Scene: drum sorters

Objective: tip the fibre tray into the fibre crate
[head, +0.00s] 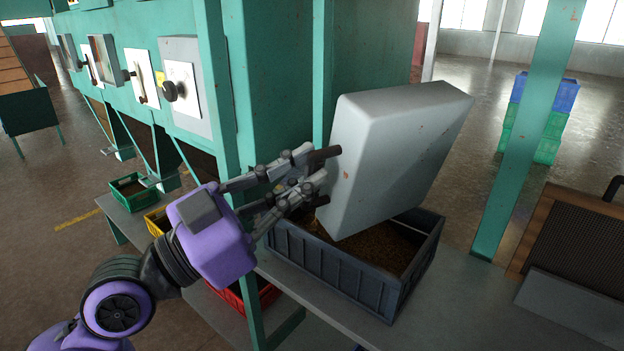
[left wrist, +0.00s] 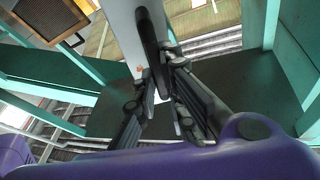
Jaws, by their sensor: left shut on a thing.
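A large pale grey tray (head: 395,150) is steeply tilted, its outer bottom facing the head camera. My left gripper (head: 322,172) is shut on its left edge. The tray also shows as a pale panel in the left wrist view (left wrist: 126,38), with my left fingers (left wrist: 158,85) closed against it. The tray's inside is hidden. Right below it stands a dark blue-grey crate (head: 335,265) with brown, grainy material in it. The tray's lower end is over the crate; I cannot tell whether they touch. My right gripper is not in view.
The crate stands on a grey bench (head: 465,300). A green machine (head: 270,80) with a post stands behind and left. A green post (head: 530,120) rises at the right, near a wood-framed mesh panel (head: 575,240). Yellow, red (head: 240,295) and green (head: 130,190) crates sit at left.

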